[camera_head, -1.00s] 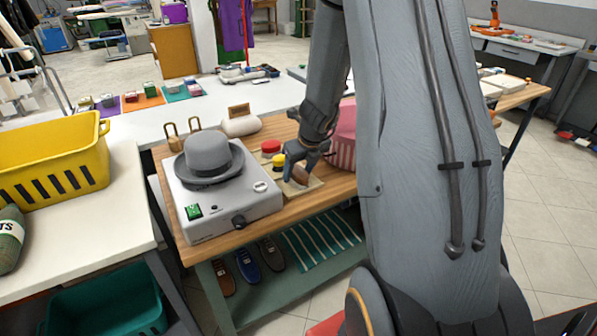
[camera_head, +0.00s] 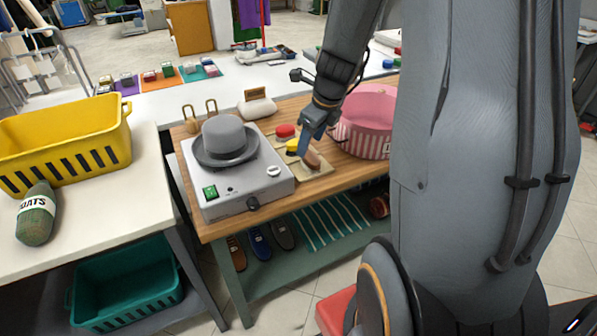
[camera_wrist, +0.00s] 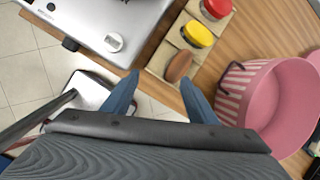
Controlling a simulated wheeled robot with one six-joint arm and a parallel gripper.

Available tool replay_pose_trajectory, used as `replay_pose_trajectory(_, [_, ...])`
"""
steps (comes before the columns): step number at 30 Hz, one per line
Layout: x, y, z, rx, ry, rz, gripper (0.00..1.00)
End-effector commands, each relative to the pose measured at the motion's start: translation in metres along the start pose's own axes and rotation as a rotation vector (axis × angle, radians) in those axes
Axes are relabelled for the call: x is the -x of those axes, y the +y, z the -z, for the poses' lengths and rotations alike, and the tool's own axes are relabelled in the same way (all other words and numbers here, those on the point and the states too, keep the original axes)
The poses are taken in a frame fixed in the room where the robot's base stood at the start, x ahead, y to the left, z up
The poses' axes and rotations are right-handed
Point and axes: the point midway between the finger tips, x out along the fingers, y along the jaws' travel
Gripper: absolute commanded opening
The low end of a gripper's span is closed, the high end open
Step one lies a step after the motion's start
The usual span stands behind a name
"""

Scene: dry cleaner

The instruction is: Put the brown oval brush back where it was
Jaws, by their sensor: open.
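The brown oval brush (camera_head: 312,160) lies on the front part of a light wooden tray (camera_wrist: 158,67), in line with a yellow-topped tin and a red-topped tin. In the wrist view the brush (camera_wrist: 178,66) sits just beyond my fingertips, between their lines. My gripper (camera_wrist: 163,82) is open and empty, its two blue-grey fingers spread apart. In the head view my gripper (camera_head: 309,138) is low over the tray, right beside the brush; its fingers partly overlap the tray there.
The yellow tin (camera_wrist: 197,33) and red tin (camera_wrist: 215,8) stand behind the brush. A pink striped round box (camera_head: 366,122) is close on the right. A grey machine with a grey hat (camera_head: 224,140) stands on the left. A soap-like white roll (camera_head: 257,108) lies behind.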

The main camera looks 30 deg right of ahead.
Motion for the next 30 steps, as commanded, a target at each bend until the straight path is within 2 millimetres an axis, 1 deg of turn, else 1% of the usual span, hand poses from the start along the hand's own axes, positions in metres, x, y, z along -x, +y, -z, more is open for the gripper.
replay_pose_trajectory(1, [0.005,0.019,-0.001,0.175,0.008,-0.016,0.53])
replay_pose_trajectory(2, [0.008,0.029,-0.002,0.293,0.013,-0.026,0.53])
replay_pose_trajectory(3, [0.011,0.043,0.0,0.447,0.02,-0.042,0.53])
replay_pose_trajectory(5, [0.017,0.063,0.003,0.679,0.027,-0.066,0.53])
replay_pose_trajectory(6, [0.021,0.075,0.005,0.835,0.03,-0.081,0.53])
replay_pose_trajectory(8, [0.026,0.094,0.01,1.067,0.033,-0.108,0.53])
replay_pose_trajectory(9, [0.03,0.106,0.014,1.221,0.034,-0.126,0.53])
replay_pose_trajectory(11, [0.036,0.122,0.02,1.452,0.032,-0.153,0.53])
replay_pose_trajectory(12, [0.04,0.133,0.025,1.605,0.029,-0.173,0.53])
replay_pose_trajectory(14, [0.045,0.148,0.032,1.827,0.023,-0.203,0.53])
replay_pose_trajectory(15, [0.049,0.156,0.037,1.965,0.017,-0.222,0.53])
replay_pose_trajectory(18, [0.056,0.173,0.049,2.261,0.001,-0.268,0.53])
replay_pose_trajectory(21, [0.06,0.184,0.058,2.469,-0.015,-0.301,0.53])
replay_pose_trajectory(24, [0.063,0.189,0.063,2.587,-0.025,-0.322,0.53])
replay_pose_trajectory(27, [0.064,0.191,0.065,2.632,-0.03,-0.331,0.53])
replay_pose_trajectory(30, [0.064,0.191,0.065,2.636,-0.03,-0.332,0.53])
